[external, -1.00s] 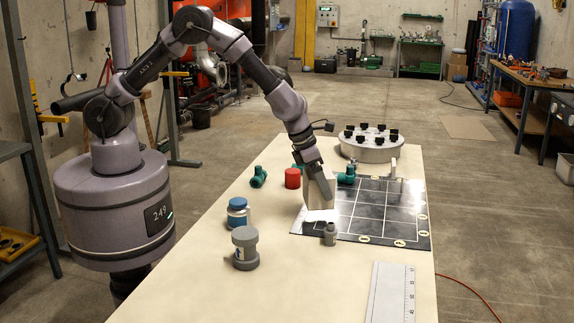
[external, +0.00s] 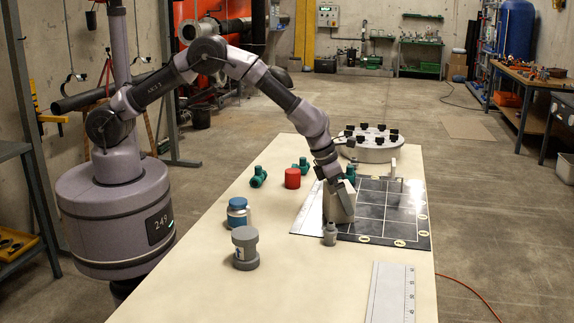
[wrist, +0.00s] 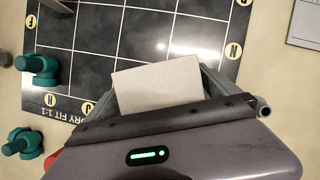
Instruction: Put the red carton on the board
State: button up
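A pale cream box-shaped carton (external: 338,206) is between the fingers of my gripper (external: 334,184), over the left part of the board. Its pale top shows in the wrist view (wrist: 157,87), with a grey finger along each side. Whether its underside touches the board cannot be told. The board (external: 398,225) is dark with white grid lines and round letter marks at its edge; it also shows in the wrist view (wrist: 205,32). No red carton shows. The only clearly red object is a short red cylinder (external: 292,178), standing left of the board.
Green pipe fittings (external: 258,177) stand near the red cylinder. A grey fitting (external: 330,234) stands close in front of the held carton. A round flange (external: 370,154) lies behind; a ruler plate (external: 391,292) in front.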

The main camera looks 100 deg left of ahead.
jog(key=shift+r, duration=0.25)
jog(key=p+v, duration=0.3)
jog(key=v, duration=0.9)
jog(key=shift+p, duration=0.35)
jog(key=s+d+r+n+t, duration=0.1)
jog(key=s+d+r+n, duration=0.4)
jog(key=s+r+n, duration=0.45)
jog(key=s+d+r+n, duration=0.5)
jog(key=s+r+n, duration=0.2)
jog(key=s+r, duration=0.45)
jog(key=s+f+n, duration=0.1)
jog(key=s+n, duration=0.4)
jog(key=s, duration=0.2)
jog(key=s+d+f+n, duration=0.1)
jog(key=s+f+n, duration=0.1)
jog(key=s+n, duration=0.3)
jog(key=s, duration=0.2)
jog(key=shift+s+f+t, duration=0.3)
jog(key=shift+s, duration=0.05)
jog(key=shift+d+f+n+b, duration=0.1)
jog(key=shift+f+n+b, duration=0.15)
jog(key=shift+b, duration=0.05)
